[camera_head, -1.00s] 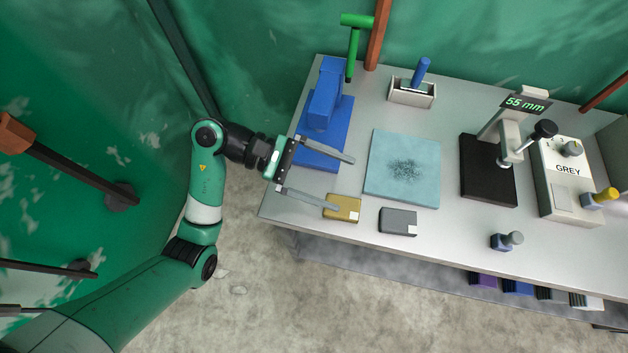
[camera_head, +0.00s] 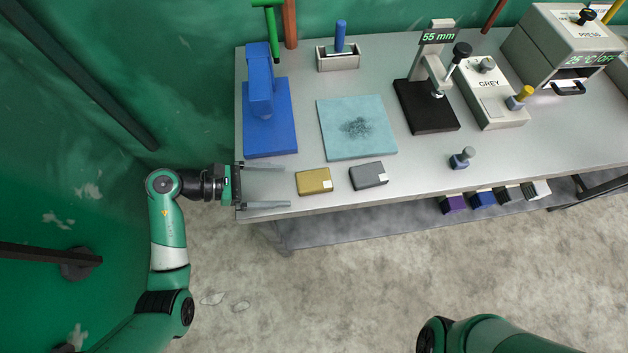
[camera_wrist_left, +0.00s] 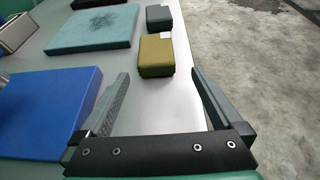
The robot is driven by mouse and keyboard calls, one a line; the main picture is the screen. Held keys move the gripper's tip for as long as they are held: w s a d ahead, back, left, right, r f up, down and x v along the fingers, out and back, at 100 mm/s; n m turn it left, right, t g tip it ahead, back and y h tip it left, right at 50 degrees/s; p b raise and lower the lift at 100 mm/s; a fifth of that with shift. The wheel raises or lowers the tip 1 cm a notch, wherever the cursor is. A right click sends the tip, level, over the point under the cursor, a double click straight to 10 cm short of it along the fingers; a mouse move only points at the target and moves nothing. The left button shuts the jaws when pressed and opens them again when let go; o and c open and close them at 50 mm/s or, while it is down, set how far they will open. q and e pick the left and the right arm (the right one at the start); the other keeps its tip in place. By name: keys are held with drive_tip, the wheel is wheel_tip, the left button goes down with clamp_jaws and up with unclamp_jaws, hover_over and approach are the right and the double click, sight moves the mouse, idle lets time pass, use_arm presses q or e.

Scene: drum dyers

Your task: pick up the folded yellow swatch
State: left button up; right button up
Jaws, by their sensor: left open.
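The folded yellow swatch (camera_head: 314,181) is a mustard block with a small white tag at one corner. It lies flat near the front edge of the grey table. My left gripper (camera_head: 290,185) is open and empty at the table's left end, its two fingers pointing right toward the swatch, with a gap between. In the left wrist view the swatch (camera_wrist_left: 156,56) lies ahead of the spread fingers (camera_wrist_left: 158,82), clear of both. My right gripper is out of view; only part of my right arm shows at the bottom.
A grey folded swatch (camera_head: 368,175) lies just right of the yellow one. A blue base (camera_head: 270,135) and a teal pad (camera_head: 357,140) lie behind. A small stamp (camera_head: 461,159) stands farther right. The table's front edge is close to the swatches.

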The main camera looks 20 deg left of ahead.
sight(298, 182)
use_arm(q)
drive_tip(key=x, duration=0.2)
drive_tip(key=b+x, duration=0.1)
drive_tip(key=x, duration=0.2)
drive_tip(key=shift+w+d, duration=0.15)
drive_tip(key=shift+w, duration=0.25)
drive_tip(key=shift+c, duration=0.3)
drive_tip(key=c, duration=1.3)
drive_tip(key=shift+o, duration=0.2)
drive_tip(key=shift+r, duration=0.1)
